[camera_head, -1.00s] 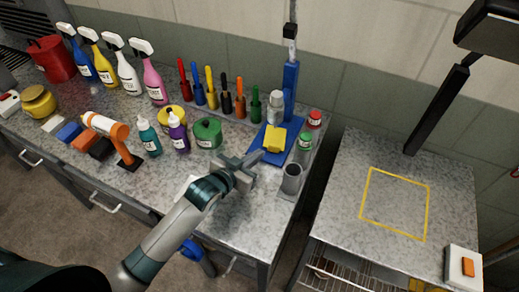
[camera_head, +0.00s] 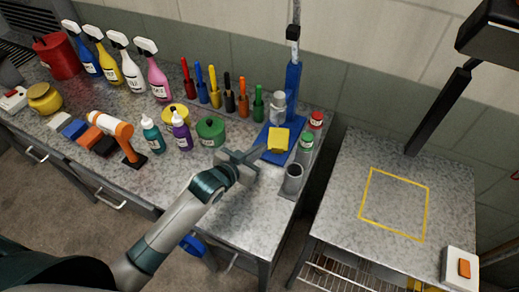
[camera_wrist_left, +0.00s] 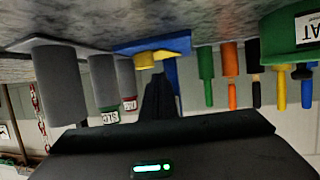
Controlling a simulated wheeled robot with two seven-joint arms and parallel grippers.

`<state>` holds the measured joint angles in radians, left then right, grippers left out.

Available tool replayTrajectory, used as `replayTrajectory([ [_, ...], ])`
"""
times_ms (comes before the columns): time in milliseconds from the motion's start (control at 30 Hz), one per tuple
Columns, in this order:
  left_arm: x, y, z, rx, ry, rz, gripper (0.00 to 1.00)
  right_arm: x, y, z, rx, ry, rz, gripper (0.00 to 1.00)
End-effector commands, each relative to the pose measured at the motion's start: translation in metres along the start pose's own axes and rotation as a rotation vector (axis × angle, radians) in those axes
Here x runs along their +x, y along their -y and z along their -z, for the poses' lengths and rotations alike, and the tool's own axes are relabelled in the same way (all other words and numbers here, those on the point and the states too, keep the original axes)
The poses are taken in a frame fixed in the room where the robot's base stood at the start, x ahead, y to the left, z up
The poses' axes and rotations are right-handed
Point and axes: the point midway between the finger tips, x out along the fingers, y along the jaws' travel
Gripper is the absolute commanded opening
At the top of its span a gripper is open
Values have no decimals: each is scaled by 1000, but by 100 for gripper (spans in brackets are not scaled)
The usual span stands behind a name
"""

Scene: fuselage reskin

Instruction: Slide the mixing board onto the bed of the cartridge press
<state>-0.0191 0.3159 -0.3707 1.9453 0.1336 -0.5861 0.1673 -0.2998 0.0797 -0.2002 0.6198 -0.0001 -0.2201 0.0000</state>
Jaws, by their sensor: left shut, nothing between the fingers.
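A blue press (camera_head: 291,92) with a tall column and a flat blue bed (camera_head: 264,154) stands at the back right of the left bench. A small yellow block-like piece (camera_head: 279,139) is on or over the bed; I take it for the mixing board, but cannot be sure. It also shows in the left wrist view (camera_wrist_left: 147,61). My left gripper (camera_head: 263,149) is shut and empty, its tips pointing at the yellow piece from the front left. Whether they touch it cannot be told. My right gripper is out of view.
A grey cup (camera_head: 292,180) and a green-capped jar (camera_head: 306,149) stand just right of the bed. A green roll (camera_head: 210,131) and bottles stand left of my gripper. The right bench (camera_head: 339,232) has a yellow outlined square and a switch box (camera_head: 460,267).

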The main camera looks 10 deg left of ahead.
Motion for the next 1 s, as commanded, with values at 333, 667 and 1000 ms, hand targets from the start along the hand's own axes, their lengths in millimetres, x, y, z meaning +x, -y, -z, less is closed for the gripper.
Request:
replayTrajectory([
  [333,-38,3,-14,1,3,0,0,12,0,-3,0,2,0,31],
  [667,-92,2,-33,0,3,0,0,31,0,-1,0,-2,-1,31],
  [1000,-112,2,-37,0,2,0,0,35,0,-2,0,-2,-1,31],
])
